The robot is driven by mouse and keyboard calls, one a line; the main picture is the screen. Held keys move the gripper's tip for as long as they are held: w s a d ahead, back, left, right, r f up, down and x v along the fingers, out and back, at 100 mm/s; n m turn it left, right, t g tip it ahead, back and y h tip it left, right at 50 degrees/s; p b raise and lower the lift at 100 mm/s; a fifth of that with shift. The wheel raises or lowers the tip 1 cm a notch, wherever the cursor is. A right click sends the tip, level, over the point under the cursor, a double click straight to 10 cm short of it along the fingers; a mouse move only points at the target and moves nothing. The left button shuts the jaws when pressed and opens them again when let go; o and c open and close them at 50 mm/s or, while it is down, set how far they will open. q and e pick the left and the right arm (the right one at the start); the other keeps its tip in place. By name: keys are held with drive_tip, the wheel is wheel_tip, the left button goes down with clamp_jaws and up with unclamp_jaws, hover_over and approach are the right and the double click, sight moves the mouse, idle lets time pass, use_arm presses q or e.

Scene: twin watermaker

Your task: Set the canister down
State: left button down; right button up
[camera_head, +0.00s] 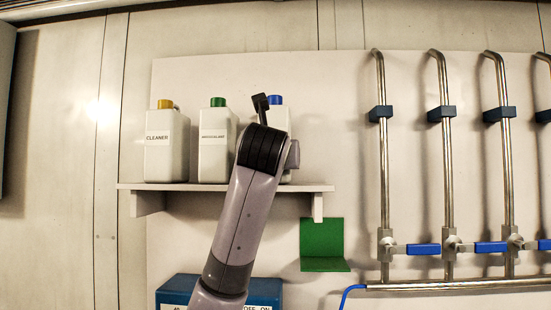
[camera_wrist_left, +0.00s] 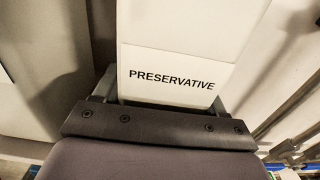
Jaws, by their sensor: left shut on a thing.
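A white canister with a blue cap (camera_head: 278,118) is at the right end of the wall shelf (camera_head: 160,187), partly hidden behind my left arm. Its label reads PRESERVATIVE in the left wrist view (camera_wrist_left: 165,62). My left gripper (camera_wrist_left: 163,98) is shut on this canister, with a finger at each side of it. In the head view the gripper is mostly hidden by my wrist. The canister looks upright, its base at about shelf height. I cannot tell if it touches the shelf. My right gripper is in neither view.
A white CLEANER canister with a yellow cap (camera_head: 166,150) and a white canister with a green cap (camera_head: 214,150) stand to the left on the shelf. A green bracket (camera_head: 322,240) is below right. Steel pipes with blue-handled valves (camera_head: 422,249) are at right. A blue box (camera_head: 178,290) is below.

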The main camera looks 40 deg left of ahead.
use_arm(q)
drive_tip(key=shift+c, duration=0.4)
unclamp_jaws()
drive_tip(key=shift+f, duration=0.1)
drive_tip(key=b+v, duration=0.5)
drive_tip(key=v, duration=0.7)
